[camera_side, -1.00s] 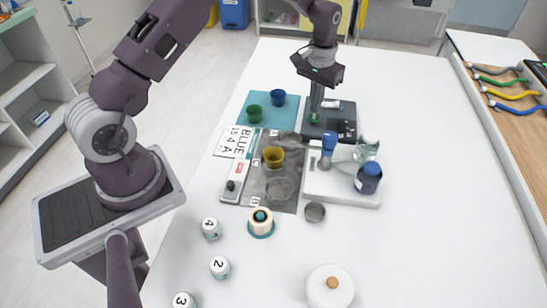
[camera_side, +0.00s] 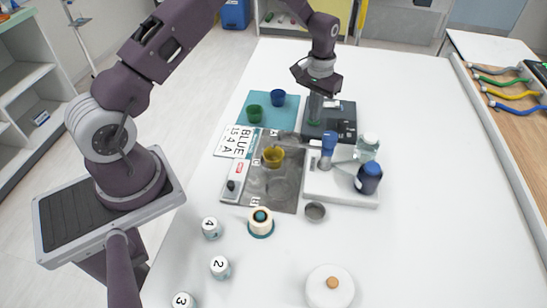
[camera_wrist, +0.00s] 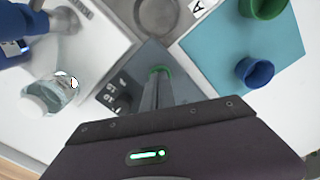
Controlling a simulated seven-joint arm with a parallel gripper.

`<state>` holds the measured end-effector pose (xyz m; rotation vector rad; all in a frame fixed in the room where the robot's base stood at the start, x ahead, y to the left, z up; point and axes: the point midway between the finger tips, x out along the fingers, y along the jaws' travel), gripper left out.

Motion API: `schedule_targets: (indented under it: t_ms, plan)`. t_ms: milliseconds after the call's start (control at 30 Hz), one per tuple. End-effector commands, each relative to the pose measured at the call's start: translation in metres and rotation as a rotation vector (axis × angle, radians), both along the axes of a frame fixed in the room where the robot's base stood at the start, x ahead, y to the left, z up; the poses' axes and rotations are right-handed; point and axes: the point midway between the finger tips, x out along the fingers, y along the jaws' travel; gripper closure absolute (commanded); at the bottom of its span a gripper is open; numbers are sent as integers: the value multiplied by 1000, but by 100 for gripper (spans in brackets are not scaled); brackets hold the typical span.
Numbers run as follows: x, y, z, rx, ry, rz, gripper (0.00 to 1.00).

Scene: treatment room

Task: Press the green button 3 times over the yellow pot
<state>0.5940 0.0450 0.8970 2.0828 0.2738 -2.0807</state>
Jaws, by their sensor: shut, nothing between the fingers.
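The green button (camera_wrist: 160,69) shows as a green rim at my fingertips in the wrist view. It sits on a dark box-shaped device (camera_side: 344,112); in the side view my fingers hide most of it. My gripper (camera_wrist: 158,78) is shut and empty, pointing down at the button. Its fingertips (camera_side: 315,116) overlap the button in the side view; I cannot tell whether it is pressed down. The yellow pot (camera_side: 273,156) stands upright on the dark grey mat, in front and left of the device. A grey round part (camera_wrist: 157,14) lies beyond the device in the wrist view.
A blue pot (camera_side: 278,97) and green pot (camera_side: 254,113) stand on a teal mat. The table's right side is clear.

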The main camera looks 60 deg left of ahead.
Motion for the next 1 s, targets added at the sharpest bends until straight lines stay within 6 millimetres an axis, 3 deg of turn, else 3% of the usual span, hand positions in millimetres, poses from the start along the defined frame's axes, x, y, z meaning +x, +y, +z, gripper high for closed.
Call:
schedule_targets:
  t_ms: [167, 500, 1000]
  plan:
    - [0, 0, 2, 0, 1, 0, 100]
    - [0, 0, 27, 0, 0, 0, 100]
    - [0, 0, 28, 0, 1, 0, 100]
